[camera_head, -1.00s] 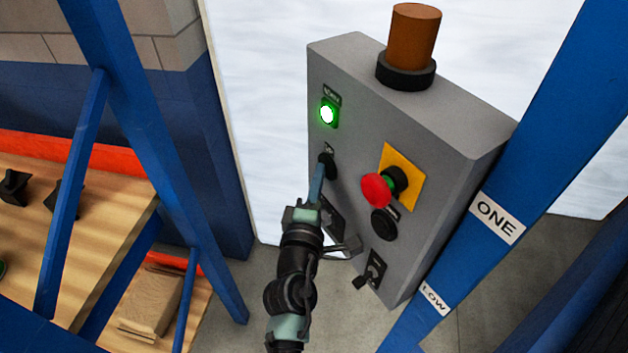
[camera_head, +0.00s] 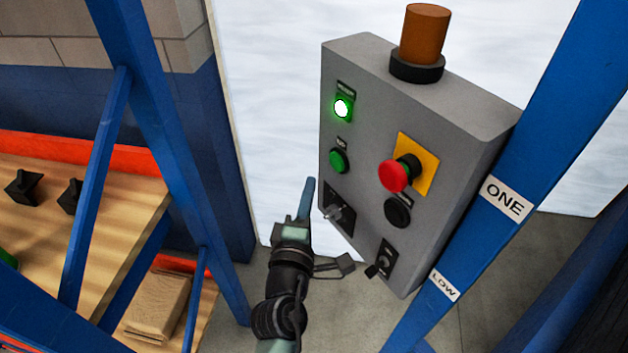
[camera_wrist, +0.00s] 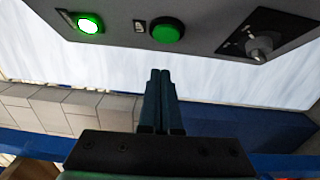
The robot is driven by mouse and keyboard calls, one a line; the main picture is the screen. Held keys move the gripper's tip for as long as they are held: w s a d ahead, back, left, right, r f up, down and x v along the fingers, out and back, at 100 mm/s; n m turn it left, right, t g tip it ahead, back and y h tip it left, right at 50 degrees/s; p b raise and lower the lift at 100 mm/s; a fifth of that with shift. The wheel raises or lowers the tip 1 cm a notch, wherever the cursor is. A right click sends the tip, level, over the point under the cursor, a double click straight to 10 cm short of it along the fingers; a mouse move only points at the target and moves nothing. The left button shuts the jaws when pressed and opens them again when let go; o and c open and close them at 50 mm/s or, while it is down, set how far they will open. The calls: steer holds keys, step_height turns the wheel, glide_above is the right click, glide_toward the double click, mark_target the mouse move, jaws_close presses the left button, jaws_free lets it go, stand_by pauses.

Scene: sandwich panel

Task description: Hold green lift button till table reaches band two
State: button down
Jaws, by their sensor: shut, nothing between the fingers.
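The grey control panel (camera_head: 365,135) stands upright beside the blue post. Its green button (camera_head: 339,160) is in plain view below the lit green lamp (camera_head: 342,106); the button also shows in the wrist view (camera_wrist: 166,31). My gripper (camera_head: 309,184) is shut and empty, below and left of the green button and apart from the panel. In the wrist view its closed fingers (camera_wrist: 160,78) point up toward the panel's lower edge. The blue post carries labels ONE (camera_head: 505,197) and LOW (camera_head: 445,286). No label for band two shows, and I cannot tell which part is the lift table.
A red mushroom button (camera_head: 394,176) on a yellow plate, a black button (camera_head: 398,211), a selector switch (camera_head: 337,213) and a key switch (camera_head: 381,262) sit near the green button. An orange beacon (camera_head: 425,35) tops the panel. A wooden shelf (camera_head: 120,215) lies left.

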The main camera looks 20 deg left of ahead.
steer(key=v, duration=0.6)
steer(key=shift+d+f+b, duration=0.25)
steer(key=shift+f+b, duration=0.05)
steer(key=shift+b, duration=0.05)
steer(key=shift+s, duration=0.15)
stand_by(0.4)
steer(key=m+t+h, duration=0.4)
steer(key=m+t, duration=0.1)
steer(key=m, duration=0.6)
glide_toward(400, 96)
steer(key=w+r, duration=0.4)
steer(key=r, duration=0.3)
steer(key=s+d+r+m+t, duration=0.1)
steer(key=s+d+r+m, duration=0.1)
steer(key=r, duration=0.6)
steer(key=s+d+r+m+t, duration=0.2)
steer(key=s+r+m, duration=0.3)
steer(key=r, duration=0.3)
steer(key=s+d+r+m+t, duration=0.1)
steer(key=s+d+r+m, duration=0.2)
steer(key=r, duration=0.5)
steer(key=shift+s+d+r+t+h, duration=0.4)
steer(key=shift+s+d, duration=0.3)
steer(key=shift+s, duration=0.15)
